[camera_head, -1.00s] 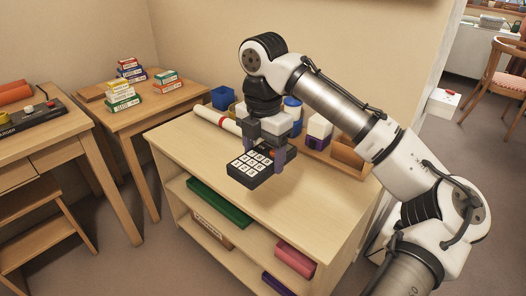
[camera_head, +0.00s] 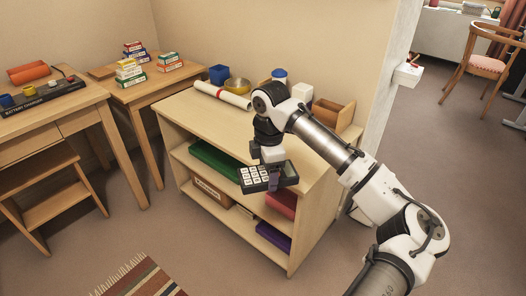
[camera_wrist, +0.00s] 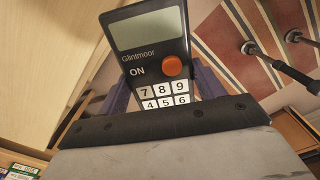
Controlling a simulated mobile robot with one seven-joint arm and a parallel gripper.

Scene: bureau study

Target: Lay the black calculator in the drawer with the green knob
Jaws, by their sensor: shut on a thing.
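The black calculator (camera_head: 262,178), with white keys, is held in front of the low shelf unit, clear of its top. My gripper (camera_head: 273,181) is shut on it, with a purple finger against its near side. In the wrist view the calculator (camera_wrist: 150,42) shows its grey-green screen, a red-orange button and number keys. Its lower end is hidden behind my gripper's dark edge. No green knob shows in either view, so I cannot tell which drawer has it.
A desk (camera_head: 88,98) and stool (camera_head: 50,205) stand left. A striped rug (camera_head: 142,279) lies on the open floor in front.

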